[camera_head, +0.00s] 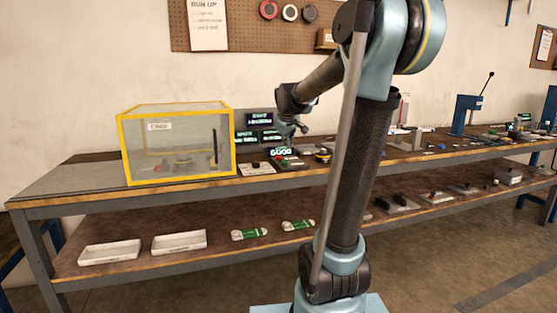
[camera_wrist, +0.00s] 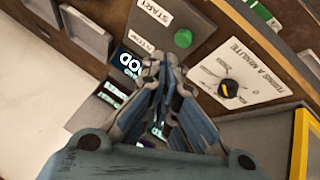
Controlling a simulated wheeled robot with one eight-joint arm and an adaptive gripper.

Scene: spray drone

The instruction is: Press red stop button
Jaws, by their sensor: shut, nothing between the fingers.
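My gripper (camera_head: 296,127) is shut and empty, pointing down over the control panel (camera_head: 290,164) on the bench. In the wrist view the shut fingertips (camera_wrist: 163,60) cover part of that panel. A green round button (camera_wrist: 183,38) shows beside the fingertips, close to a white START label (camera_wrist: 157,13). A second small label (camera_wrist: 137,43), which seems to read STOP, lies at the fingertips' left. The red stop button itself is not clearly seen in the wrist view; the fingers may hide it. I cannot tell whether the fingertips touch the panel.
A dial box (camera_wrist: 228,88) with a black knob stands next to the panel. A clear case with a yellow frame (camera_head: 124,150) is at the left on the bench. Lit screens (camera_head: 260,118) stand behind the panel. Several other items lie along the bench to the right.

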